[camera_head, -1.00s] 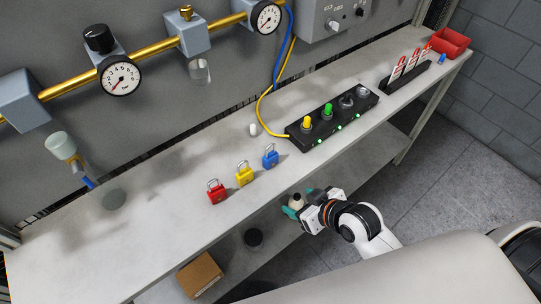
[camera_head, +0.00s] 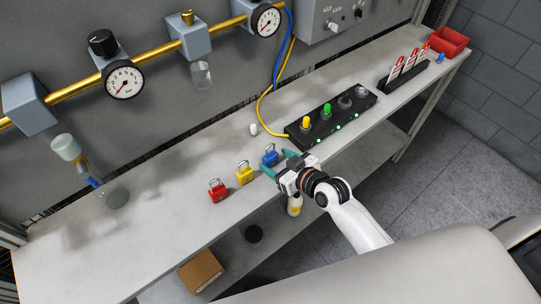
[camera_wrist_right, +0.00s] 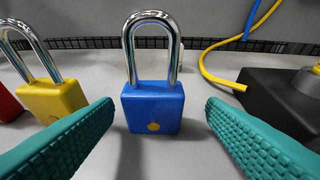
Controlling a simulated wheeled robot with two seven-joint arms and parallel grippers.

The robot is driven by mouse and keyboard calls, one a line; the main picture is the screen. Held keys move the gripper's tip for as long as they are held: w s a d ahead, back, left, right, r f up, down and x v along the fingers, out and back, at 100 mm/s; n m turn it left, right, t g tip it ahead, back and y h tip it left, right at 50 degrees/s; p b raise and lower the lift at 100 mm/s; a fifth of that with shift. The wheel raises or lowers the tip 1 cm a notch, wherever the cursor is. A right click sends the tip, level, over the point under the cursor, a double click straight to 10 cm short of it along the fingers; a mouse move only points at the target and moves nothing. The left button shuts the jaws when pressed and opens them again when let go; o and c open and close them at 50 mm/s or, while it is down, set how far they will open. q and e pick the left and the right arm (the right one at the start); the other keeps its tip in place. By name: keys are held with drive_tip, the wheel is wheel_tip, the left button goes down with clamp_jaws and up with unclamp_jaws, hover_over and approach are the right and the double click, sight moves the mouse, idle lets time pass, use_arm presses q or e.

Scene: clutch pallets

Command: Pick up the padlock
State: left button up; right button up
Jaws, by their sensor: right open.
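Three padlocks stand upright in a row on the grey bench: red (camera_head: 217,191), yellow (camera_head: 244,173) and blue (camera_head: 270,156). My right gripper (camera_head: 278,163) is open at the blue padlock, with its teal fingers pointing toward it. In the right wrist view the blue padlock (camera_wrist_right: 153,108) is centred between the two spread fingers (camera_wrist_right: 158,125), with a gap on each side. Its steel shackle is closed and upright. The yellow padlock (camera_wrist_right: 52,98) is just left, partly behind the left finger. The red padlock (camera_wrist_right: 8,105) is cut off by the left edge. My left gripper is not in view.
A black box with coloured knobs (camera_head: 333,116) is right of the padlocks, with a yellow cable (camera_head: 262,112) nearby. A small white object (camera_head: 253,129) stands behind them. A tag rack (camera_head: 404,77) and red bin (camera_head: 449,41) are far right. The bench left of the padlocks is mostly clear.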

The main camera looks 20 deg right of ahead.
sight(273, 160)
drive_tip(key=x, duration=0.2)
drive_tip(key=p+x, duration=0.1)
drive_tip(key=x, duration=0.1)
drive_tip(key=shift+w+a+r, duration=0.15)
drive_tip(key=shift+w+a, duration=0.05)
drive_tip(key=shift+a, duration=0.15)
drive_tip(key=shift+s, duration=0.1)
drive_tip(key=shift+c, duration=0.4)
drive_tip(key=c, duration=1)
